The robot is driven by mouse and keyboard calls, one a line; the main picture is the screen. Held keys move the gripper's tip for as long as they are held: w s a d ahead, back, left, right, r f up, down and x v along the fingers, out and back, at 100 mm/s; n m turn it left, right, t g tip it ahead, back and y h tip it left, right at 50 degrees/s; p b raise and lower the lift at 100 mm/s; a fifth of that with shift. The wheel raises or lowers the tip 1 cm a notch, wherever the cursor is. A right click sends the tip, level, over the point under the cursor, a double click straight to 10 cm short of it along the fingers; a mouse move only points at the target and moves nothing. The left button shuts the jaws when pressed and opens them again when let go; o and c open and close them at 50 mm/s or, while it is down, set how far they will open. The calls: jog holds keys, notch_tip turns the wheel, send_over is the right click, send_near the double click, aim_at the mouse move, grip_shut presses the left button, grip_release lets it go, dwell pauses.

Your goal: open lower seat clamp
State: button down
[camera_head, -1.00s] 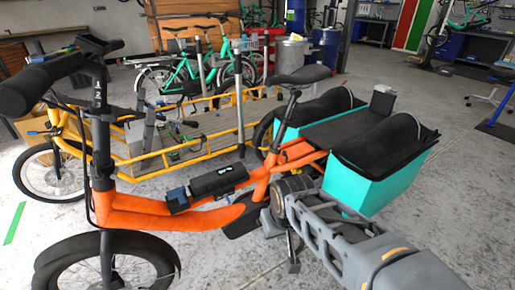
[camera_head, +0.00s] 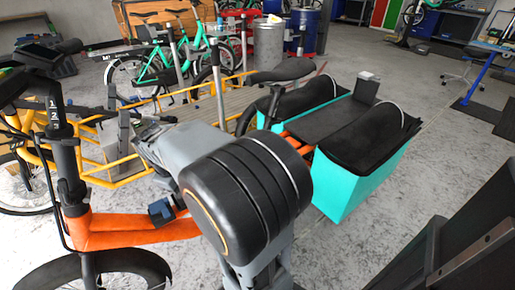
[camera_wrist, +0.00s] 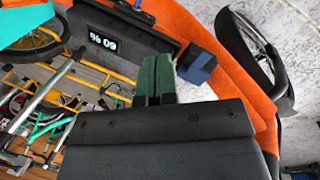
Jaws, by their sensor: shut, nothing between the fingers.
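The orange cargo bike (camera_head: 140,232) stands in front of me. Its black saddle (camera_head: 284,72) sits on a dark seat post (camera_head: 273,104). The lower part of the post and any lower clamp are hidden behind my arm in the head view. In the wrist view, the green fingers of my gripper (camera_wrist: 154,78) are together and empty. A blue part (camera_wrist: 197,66) on the frame is just right of the fingers. No seat clamp is clearly seen in the wrist view.
Turquoise panniers (camera_head: 345,180) with black covers hang at the bike's rear. A yellow cargo bike (camera_head: 115,170) stands close behind. Green bikes (camera_head: 205,65) and a grey barrel (camera_head: 268,45) are further back. Open concrete floor (camera_head: 420,170) lies to the right.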

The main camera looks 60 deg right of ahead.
jog(key=w+d+n+g+h+p, duration=0.3)
jog(key=d+n+g+p, duration=0.3)
jog(key=d, duration=1.9)
jog(key=s+d+f+g+b, duration=0.1)
jog(key=s+d+f+b, duration=0.2)
jog(key=s+d+f, duration=0.4)
jog(key=shift+s+f+m, duration=0.3)
jog(key=shift+s+f, duration=0.7)
jog(key=shift+s, duration=0.5)
jog(key=shift+d, duration=0.1)
